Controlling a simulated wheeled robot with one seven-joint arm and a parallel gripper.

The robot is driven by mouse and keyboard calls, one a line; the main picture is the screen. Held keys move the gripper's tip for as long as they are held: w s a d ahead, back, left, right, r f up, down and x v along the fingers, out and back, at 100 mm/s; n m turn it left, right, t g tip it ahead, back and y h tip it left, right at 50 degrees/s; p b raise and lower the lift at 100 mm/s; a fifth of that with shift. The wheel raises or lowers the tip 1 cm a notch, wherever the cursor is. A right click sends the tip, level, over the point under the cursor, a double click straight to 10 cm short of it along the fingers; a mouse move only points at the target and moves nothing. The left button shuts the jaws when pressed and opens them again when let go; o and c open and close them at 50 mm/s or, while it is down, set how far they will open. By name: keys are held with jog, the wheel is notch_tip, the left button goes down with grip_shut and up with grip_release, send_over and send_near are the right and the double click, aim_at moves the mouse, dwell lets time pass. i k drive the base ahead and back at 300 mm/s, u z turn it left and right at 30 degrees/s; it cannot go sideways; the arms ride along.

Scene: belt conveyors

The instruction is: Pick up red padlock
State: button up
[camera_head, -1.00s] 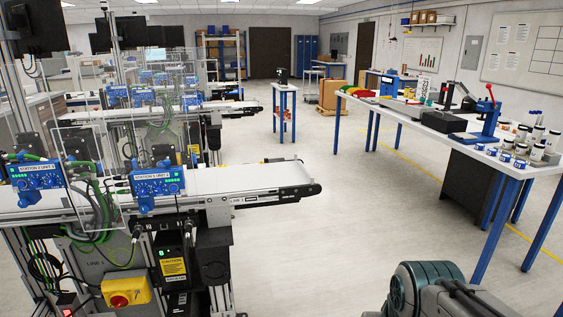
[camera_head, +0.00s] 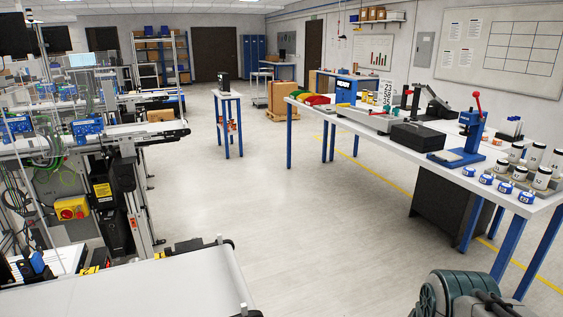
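I cannot make out a red padlock in this view. A yellow switch box (camera_head: 72,208) with a red round part on its front hangs on the conveyor frame at left; whether a padlock is on it is too small to tell. Other red things are a red bin or tray (camera_head: 318,99) on the long white table and the red-topped lever of a blue press (camera_head: 470,128). My gripper is not in view; only a part of my arm shows at the bottom right.
A white belt conveyor (camera_head: 195,285) fills the bottom left, close to me. More conveyors stand at the left. The long white table (camera_head: 400,143) runs along the right, with several small jars on its near end. A small table (camera_head: 222,96) stands farther back. The floor between is clear.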

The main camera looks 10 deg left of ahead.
aim_at(80, 213)
jog(key=u, duration=0.1)
jog(key=i, duration=1.8)
jog(key=u, duration=1.2)
jog(key=i, duration=1.25)
jog(key=u, duration=1.4)
jog(key=i, duration=2.3)
jog(key=u, duration=0.9)
jog(key=i, duration=1.1)
jog(key=z, duration=0.25)
